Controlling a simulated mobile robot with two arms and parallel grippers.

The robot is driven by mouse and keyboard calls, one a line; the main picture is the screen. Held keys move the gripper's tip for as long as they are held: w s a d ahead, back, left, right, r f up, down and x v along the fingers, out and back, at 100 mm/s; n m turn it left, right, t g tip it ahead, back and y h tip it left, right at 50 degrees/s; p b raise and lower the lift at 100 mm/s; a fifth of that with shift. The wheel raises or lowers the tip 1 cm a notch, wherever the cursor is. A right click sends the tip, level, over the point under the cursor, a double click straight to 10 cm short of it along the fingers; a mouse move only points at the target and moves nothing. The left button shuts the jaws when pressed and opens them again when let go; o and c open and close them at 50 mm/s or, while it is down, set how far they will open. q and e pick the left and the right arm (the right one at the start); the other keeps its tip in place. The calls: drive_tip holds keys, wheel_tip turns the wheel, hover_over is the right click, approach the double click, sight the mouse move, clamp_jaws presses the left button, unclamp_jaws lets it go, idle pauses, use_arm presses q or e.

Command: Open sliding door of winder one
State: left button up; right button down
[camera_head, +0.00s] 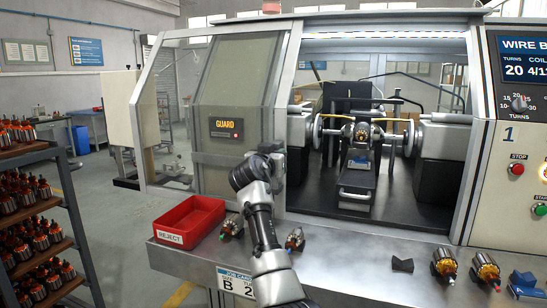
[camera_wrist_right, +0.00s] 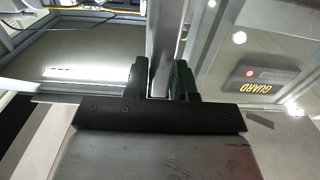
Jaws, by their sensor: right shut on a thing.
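The sliding door (camera_head: 235,85) of winder one is a glazed panel in a grey frame with a dark GUARD label (camera_head: 226,128). It stands at the left of the machine front, and the opening to its right shows the winding interior (camera_head: 400,190). My right gripper (camera_head: 272,153) is at the door's lower right edge, its fingers largely hidden by my own wrist. In the right wrist view its two dark fingers (camera_wrist_right: 160,80) are shut on the grey upright door handle (camera_wrist_right: 161,35). The GUARD label (camera_wrist_right: 255,80) shows to the right there. My left gripper is not in view.
A red reject bin (camera_head: 190,222) sits on the steel ledge (camera_head: 340,262) below the door. Several armatures (camera_head: 486,268) lie along the ledge. A control panel (camera_head: 520,130) is at the right, and a rack of armatures (camera_head: 35,225) stands at the left.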

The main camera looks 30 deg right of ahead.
drive_tip(key=c, duration=1)
unclamp_jaws()
drive_tip(key=shift+d, duration=0.15)
drive_tip(key=shift+s+a, duration=0.15)
drive_tip(key=shift+a, duration=0.1)
drive_tip(key=b+v, duration=0.2)
drive_tip(key=v, duration=0.8)
drive_tip(key=shift+s, duration=0.1)
